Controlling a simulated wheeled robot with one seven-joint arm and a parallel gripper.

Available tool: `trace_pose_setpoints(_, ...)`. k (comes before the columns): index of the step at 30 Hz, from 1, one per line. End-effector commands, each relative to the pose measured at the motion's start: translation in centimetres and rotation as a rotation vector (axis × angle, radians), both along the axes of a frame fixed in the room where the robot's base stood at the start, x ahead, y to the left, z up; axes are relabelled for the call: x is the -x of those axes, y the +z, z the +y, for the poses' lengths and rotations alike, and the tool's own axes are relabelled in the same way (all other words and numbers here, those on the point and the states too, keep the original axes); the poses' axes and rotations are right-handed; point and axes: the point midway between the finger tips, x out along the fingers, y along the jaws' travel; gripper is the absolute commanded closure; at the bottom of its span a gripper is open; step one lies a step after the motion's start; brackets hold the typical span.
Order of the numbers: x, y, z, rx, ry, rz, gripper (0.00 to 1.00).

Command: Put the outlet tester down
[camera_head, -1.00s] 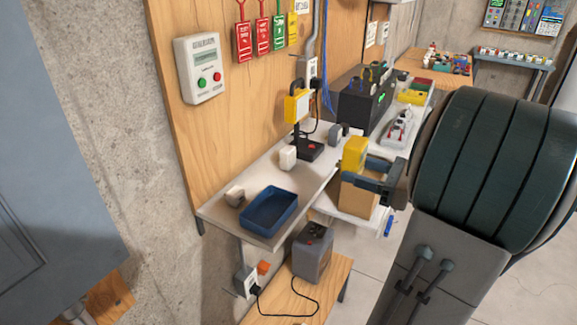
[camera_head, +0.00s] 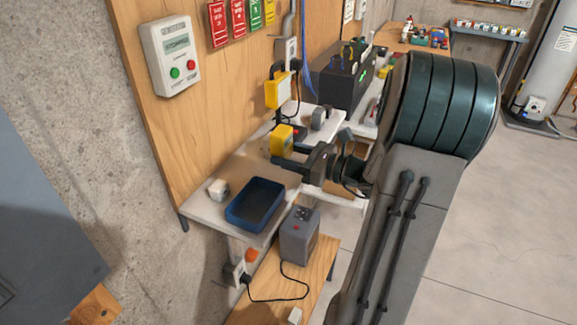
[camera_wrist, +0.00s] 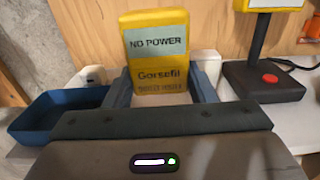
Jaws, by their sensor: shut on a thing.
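The outlet tester (camera_head: 282,140) is a yellow block above the pale shelf, right of the small white block and behind the blue tray. In the wrist view the tester (camera_wrist: 158,46) is upright, with a grey "NO POWER" screen and the name "Gorsefil" facing me. My gripper (camera_head: 286,147) is shut on it, reaching in from the right. The dark fingers (camera_wrist: 162,88) hold its lower sides in the wrist view.
The blue tray (camera_head: 243,221) sits at the shelf's front, with a white block (camera_head: 218,189) to its left. A yellow lamp-like unit (camera_head: 277,91) stands behind; its black base (camera_wrist: 258,84) has a red button. A grey box (camera_head: 299,236) stands on the lower wooden shelf (camera_head: 318,262).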

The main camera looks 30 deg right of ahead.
Motion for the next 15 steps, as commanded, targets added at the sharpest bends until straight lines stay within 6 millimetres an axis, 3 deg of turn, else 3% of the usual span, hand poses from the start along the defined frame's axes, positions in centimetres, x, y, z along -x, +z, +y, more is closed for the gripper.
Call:
trace_pose_setpoints(9, 0.0, -3.5, 0.0, -0.003, 0.0, 0.001, 0.91)
trace_pose_setpoints(15, 0.0, -3.9, 0.0, 0.0, 0.0, -0.001, 0.91)
